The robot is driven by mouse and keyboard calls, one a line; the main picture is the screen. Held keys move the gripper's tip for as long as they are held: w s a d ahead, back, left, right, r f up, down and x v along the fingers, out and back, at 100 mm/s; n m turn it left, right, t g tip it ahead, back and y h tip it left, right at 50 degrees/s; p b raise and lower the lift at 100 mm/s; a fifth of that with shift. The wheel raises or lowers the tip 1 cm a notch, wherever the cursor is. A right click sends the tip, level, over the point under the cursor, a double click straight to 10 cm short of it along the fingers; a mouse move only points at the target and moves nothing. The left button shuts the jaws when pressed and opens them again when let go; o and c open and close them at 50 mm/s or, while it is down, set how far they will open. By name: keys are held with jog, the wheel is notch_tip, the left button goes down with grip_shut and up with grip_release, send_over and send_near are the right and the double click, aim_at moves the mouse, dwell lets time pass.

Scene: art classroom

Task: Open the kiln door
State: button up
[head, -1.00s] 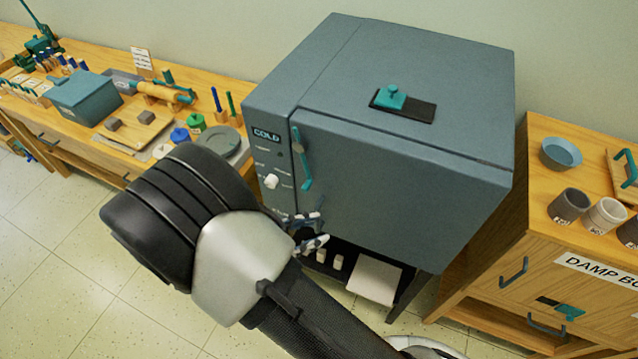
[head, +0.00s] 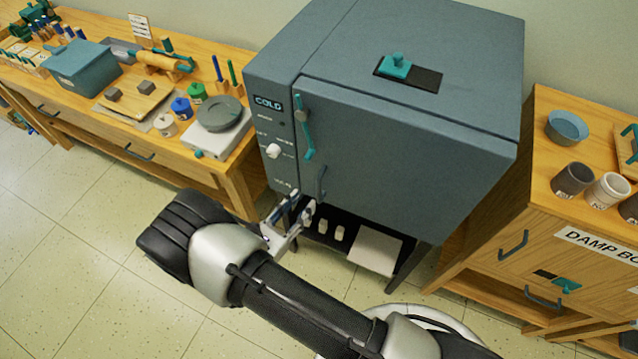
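The kiln (head: 410,70) is a large blue-grey box in the middle of the head view, with "COLD" on its control panel. Its front door (head: 400,170) is shut flush with the body. A teal lever (head: 305,128) sits upright at the door's left edge, and a dark blue-grey handle (head: 321,182) is lower on the door. My gripper (head: 300,204) is open and empty at the kiln's lower left front, just below and left of that handle. Whether a finger touches the kiln cannot be told.
A wooden bench (head: 215,172) with jars, a scale (head: 218,138) and a teal box (head: 85,72) stands left. A wooden cabinet (head: 480,265) with cups and a bowl (head: 566,127) stands right. White items lie beneath the kiln. Floor at the left front is clear.

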aim_at(318, 186)
jog(key=x, duration=0.8)
jog(key=shift+w+d+b, duration=0.2)
jog(key=shift+w+b, duration=0.05)
jog(key=shift+b, duration=0.05)
jog(key=shift+c, duration=0.6)
grip_shut()
